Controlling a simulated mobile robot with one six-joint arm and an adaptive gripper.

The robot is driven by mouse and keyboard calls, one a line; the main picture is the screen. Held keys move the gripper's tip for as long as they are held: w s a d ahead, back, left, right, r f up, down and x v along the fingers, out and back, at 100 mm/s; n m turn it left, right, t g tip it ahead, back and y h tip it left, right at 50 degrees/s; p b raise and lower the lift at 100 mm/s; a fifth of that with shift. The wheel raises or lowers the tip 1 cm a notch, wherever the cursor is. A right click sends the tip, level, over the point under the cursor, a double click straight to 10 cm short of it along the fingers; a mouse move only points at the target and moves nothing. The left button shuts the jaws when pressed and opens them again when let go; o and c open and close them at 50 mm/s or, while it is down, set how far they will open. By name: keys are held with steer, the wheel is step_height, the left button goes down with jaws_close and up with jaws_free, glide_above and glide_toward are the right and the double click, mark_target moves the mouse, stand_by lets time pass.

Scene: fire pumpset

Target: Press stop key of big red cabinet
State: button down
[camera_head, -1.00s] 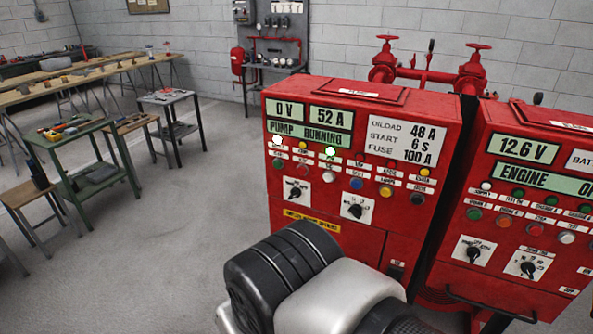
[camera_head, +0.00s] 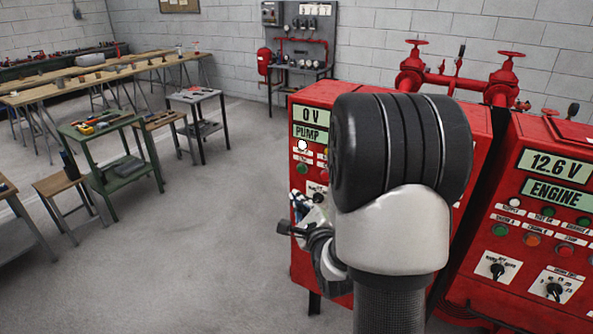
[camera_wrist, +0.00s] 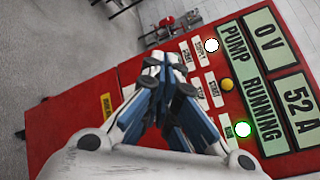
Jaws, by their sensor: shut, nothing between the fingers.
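The left red cabinet (camera_head: 300,265) carries a panel reading 0 V and PUMP; my arm covers much of its front. In the wrist view, the same red cabinet (camera_wrist: 75,125) shows 0 V, 52 A and PUMP RUNNING. A white lamp (camera_wrist: 211,45) and a green lamp (camera_wrist: 243,129) are lit, with a yellow lamp (camera_wrist: 226,84) between them. My gripper (camera_wrist: 170,68) is shut and empty, its tips over the button rows by small START and STOP labels. The fingers hide the buttons there, and contact cannot be told. In the head view my gripper (camera_head: 306,203) is partly hidden.
A second red cabinet (camera_head: 483,268) reading 12.6 V and ENGINE stands close on the right. Red valves and pipes (camera_head: 455,83) are behind. A green trolley (camera_head: 125,172) and benches stand at the left. The floor between is clear.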

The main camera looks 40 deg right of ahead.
mark_target(325, 177)
stand_by(0.3)
steer(key=shift+d, duration=0.1)
steer(key=w+d+p, duration=0.1)
steer(key=w+d, duration=0.2)
steer(key=d, duration=0.5)
steer(key=shift+w, duration=0.15)
steer(key=shift+d, duration=0.1)
stand_by(1.3)
steer(key=shift+w+d, duration=0.2)
steer(key=shift+d, duration=0.1)
steer(key=shift+w+d, duration=0.15)
steer(key=shift+d, duration=0.25)
stand_by(0.8)
steer(key=shift+a, duration=0.15)
steer(key=shift+s+a, duration=0.35)
steer(key=shift+a, duration=0.25)
